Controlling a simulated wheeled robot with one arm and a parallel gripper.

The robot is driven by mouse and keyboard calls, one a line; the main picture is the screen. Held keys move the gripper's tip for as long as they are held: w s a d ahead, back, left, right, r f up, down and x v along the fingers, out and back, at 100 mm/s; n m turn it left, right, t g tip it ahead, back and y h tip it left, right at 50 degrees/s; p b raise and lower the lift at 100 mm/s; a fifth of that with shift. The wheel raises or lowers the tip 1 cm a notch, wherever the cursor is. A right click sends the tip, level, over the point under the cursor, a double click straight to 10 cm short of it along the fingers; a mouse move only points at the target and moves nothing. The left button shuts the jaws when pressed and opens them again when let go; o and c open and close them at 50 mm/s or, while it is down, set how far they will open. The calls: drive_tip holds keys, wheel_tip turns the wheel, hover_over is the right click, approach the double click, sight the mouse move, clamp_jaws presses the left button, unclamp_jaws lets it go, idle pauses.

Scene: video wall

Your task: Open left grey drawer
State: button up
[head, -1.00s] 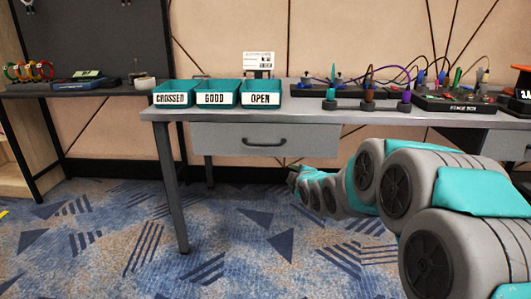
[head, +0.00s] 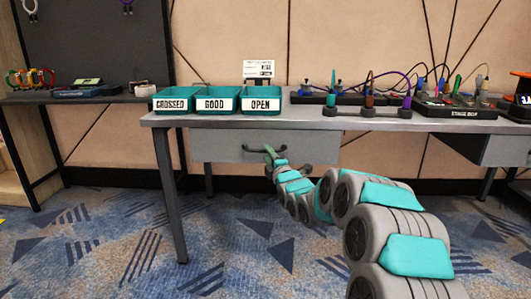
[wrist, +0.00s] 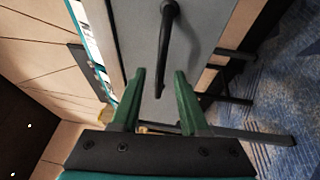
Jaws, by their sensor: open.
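The left grey drawer (head: 222,146) is under the table top on the left and looks shut. Its dark bar handle (head: 250,149) is partly hidden by my gripper (head: 270,150) in the head view. In the wrist view the drawer front (wrist: 205,30) lies ahead, and the handle (wrist: 166,45) runs lengthwise up the picture. My gripper's two green fingers (wrist: 160,74) are open and empty. The handle's lower end appears between the fingertips in the picture; I cannot tell whether they reach around it.
Teal bins (head: 217,102) labelled CROSSED, GOOD and OPEN stand on the table (head: 300,118) above the drawer. Cables and a stage box (head: 458,108) are to the right. A table leg (head: 170,195) stands left of the drawer. The carpet (head: 120,240) in front is clear.

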drive_tip(key=shift+x, duration=1.3)
clamp_jaws()
drive_tip(key=shift+f, duration=0.1)
idle(0.5)
